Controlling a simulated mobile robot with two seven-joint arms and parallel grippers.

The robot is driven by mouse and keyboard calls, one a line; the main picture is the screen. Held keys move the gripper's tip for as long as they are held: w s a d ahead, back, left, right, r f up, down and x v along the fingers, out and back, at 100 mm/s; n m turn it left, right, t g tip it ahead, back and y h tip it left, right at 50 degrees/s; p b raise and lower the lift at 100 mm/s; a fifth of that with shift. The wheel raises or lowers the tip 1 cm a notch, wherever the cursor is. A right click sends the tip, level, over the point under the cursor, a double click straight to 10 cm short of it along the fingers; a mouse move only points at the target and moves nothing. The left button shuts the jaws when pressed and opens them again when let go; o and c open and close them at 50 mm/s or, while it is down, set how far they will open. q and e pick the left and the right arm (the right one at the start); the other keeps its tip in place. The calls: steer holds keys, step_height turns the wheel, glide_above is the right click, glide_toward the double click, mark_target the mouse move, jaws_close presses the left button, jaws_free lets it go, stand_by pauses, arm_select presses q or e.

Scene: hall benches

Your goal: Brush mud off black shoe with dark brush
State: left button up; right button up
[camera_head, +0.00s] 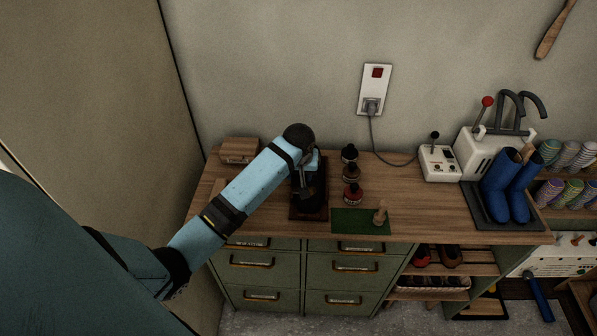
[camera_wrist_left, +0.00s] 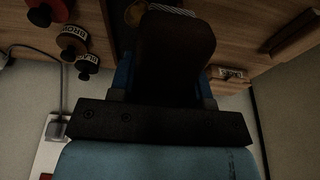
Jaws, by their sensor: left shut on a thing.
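My left gripper (camera_head: 306,180) is low over the bench. In the left wrist view its two blue fingers (camera_wrist_left: 165,82) are shut on a dark, rounded block, which looks like the dark brush (camera_wrist_left: 175,48). The black shoe (camera_head: 316,200) sits under and beside the gripper on a dark reddish-brown stand (camera_head: 308,214). The gripper and arm hide much of the shoe. I cannot tell whether the brush touches the shoe, and no mud can be made out. My right gripper is not in view.
Several polish jars (camera_head: 351,173) stand close to the right of the shoe. A green mat (camera_head: 350,222) with a wooden-handled item (camera_head: 380,212) lies in front. A wooden box (camera_head: 239,150) is at the back left. Blue boots (camera_head: 505,190) stand on the right.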

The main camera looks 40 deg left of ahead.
mark_target(320, 191)
arm_select(q)
steer(key=shift+x, duration=3.05)
steer(key=shift+b+x, duration=0.4)
steer(key=shift+x, duration=0.75)
steer(key=shift+a+r, duration=0.1)
steer(key=shift+w+d+r+p, duration=0.15)
steer(key=shift+w+d+p, duration=0.35)
steer(key=shift+d, duration=0.2)
steer(key=shift+w+d+f, duration=0.1)
steer(key=shift+w+d, duration=0.3)
steer(key=shift+d, duration=0.25)
steer(key=shift+w+d+f, duration=0.1)
steer(key=shift+w+d, duration=0.3)
steer(key=shift+d, duration=0.3)
steer(key=shift+w+d+f, duration=0.1)
steer(key=shift+w+d, duration=0.3)
steer(key=shift+d, duration=0.25)
steer(key=shift+s+a, duration=0.55)
steer(key=shift+a, duration=0.4)
steer(key=shift+s+a, duration=0.6)
steer(key=shift+a, duration=0.3)
steer(key=shift+s+a, duration=0.55)
steer(key=shift+a, duration=0.4)
steer(key=shift+r, duration=0.1)
steer(key=shift+v, duration=3)
